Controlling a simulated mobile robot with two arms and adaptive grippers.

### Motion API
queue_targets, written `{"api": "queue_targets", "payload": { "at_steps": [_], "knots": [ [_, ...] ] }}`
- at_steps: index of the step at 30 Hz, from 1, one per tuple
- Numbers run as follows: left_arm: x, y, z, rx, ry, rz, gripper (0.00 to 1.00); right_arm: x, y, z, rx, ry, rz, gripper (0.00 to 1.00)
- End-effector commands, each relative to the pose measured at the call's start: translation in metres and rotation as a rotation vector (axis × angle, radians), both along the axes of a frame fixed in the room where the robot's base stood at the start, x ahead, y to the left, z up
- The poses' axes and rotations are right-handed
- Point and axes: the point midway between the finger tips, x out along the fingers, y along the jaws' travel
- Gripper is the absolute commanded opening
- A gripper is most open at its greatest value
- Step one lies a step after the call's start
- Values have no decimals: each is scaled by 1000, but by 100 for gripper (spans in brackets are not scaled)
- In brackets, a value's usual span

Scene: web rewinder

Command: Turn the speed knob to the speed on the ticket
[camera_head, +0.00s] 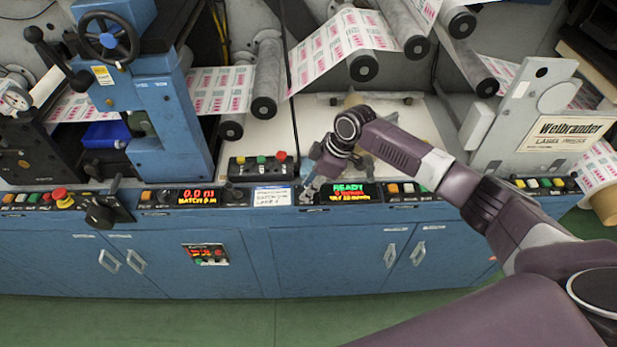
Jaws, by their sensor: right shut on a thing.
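My right gripper (308,189) reaches down to the front control panel, just left of the lit display (352,191) that reads READY in green with smaller red and yellow lines. It is shut on the speed knob there; its fingers hide the knob, so its pointer and scale cannot be read. A small white and blue ticket (272,196) with handwritten-looking lines lies on the panel just left of the gripper; its text is too small to read surely. My left gripper is not in view.
A second display (197,196) shows 0.0 and a batch line. A box with several coloured buttons (260,167) stands behind the ticket. A red stop button (61,197) and a black crank (103,211) are at the left. Rollers (265,85) with printed web stand behind.

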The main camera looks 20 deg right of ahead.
Motion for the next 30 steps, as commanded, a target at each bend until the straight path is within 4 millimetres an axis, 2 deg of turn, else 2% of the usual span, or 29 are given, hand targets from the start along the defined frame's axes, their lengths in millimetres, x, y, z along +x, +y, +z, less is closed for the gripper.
{"api": "queue_targets", "payload": {
  "at_steps": [1, 12, 21, 30],
  "knots": [
    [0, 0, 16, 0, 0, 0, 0, -1, 1, 8, 2, 0, -43, 0],
    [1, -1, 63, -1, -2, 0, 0, -1, 3, 8, 2, -2, -365, 0],
    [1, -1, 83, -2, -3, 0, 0, -1, 3, 5, 3, -4, -533, 0],
    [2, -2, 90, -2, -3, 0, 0, 0, 3, 3, 2, -5, -599, 0]
  ]
}}
